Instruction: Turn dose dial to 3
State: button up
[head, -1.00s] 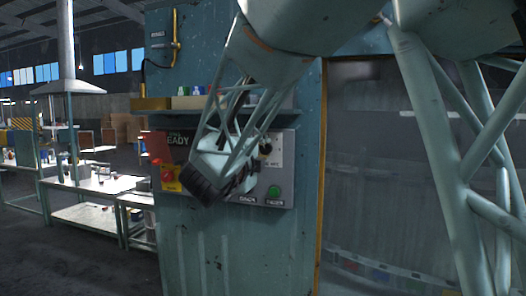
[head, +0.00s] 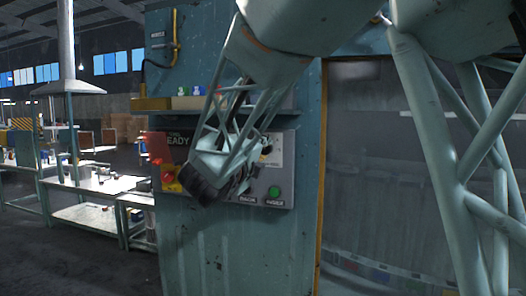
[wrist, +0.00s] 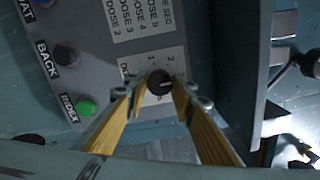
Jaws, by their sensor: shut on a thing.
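The dose dial (wrist: 159,83) is a small dark round knob on a pale scale plate in the wrist view. Numbers are printed around it, but its exact setting is too small to read. My gripper (wrist: 160,92) has its two yellow-padded fingers shut on the knob, one on each side. In the head view my gripper is at the grey control panel (head: 283,166), and the arm's end hides most of the dial area. A label plate (wrist: 143,22) listing several doses lies above the dial in the wrist view.
A green INDEX button (wrist: 86,107) and a dark BACK button (wrist: 66,54) sit left of the fingers. A red emergency knob (head: 168,178) on yellow and a READY display (head: 179,140) are left on the panel. A shelf (head: 190,102) juts out above.

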jog(key=o, duration=0.8)
jog(key=shift+o, duration=0.2)
jog(key=shift+n, duration=0.5)
jog(key=shift+n, duration=4.8)
jog(key=shift+d+n+y+p, duration=0.1)
jog(key=shift+n+y+p, duration=0.2)
jog(key=shift+n+p, duration=1.85)
jog(key=shift+n+p, duration=2.65)
jog(key=shift+p, duration=1.15)
